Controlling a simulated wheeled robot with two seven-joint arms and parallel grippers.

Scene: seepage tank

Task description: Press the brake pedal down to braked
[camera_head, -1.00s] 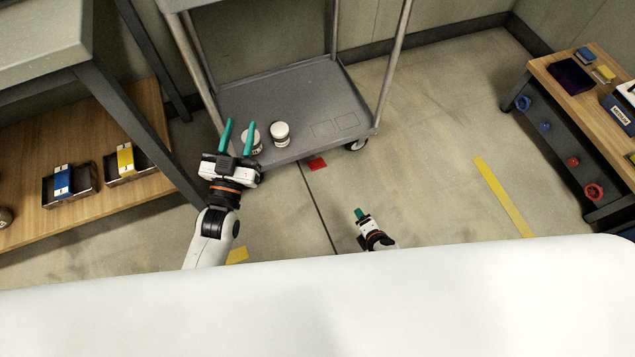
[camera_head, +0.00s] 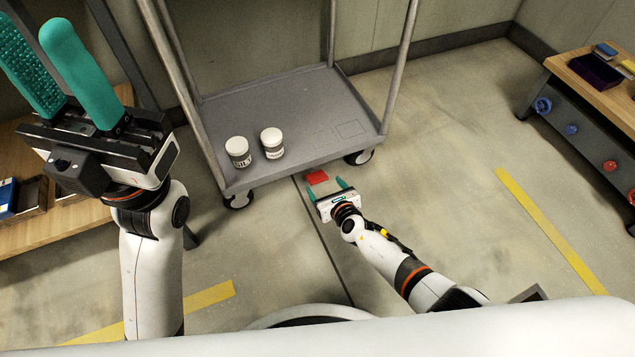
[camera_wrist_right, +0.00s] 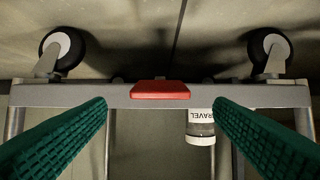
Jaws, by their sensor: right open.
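The brake pedal (camera_head: 317,177) is a small red plate at the front lower edge of the grey cart (camera_head: 330,110). My right gripper (camera_head: 327,187) is open and empty, low in front of the pedal, with its green fingers pointing at the cart. In the right wrist view the red pedal (camera_wrist_right: 160,90) sits centred between the two spread fingers (camera_wrist_right: 160,112), apart from both. I cannot tell the exact gap or the pedal's tilt. My left gripper (camera_head: 32,28) is raised at the upper left, its green fingers apart and empty, away from the cart.
Two white-lidded jars (camera_head: 255,147) stand on the cart's shelf near its left front corner. Cart wheels (camera_head: 240,199) flank the pedal. A wooden bench (camera_head: 600,90) with coloured knobs stands at the right. Yellow tape (camera_head: 550,230) marks the floor, which is clear right of my right arm.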

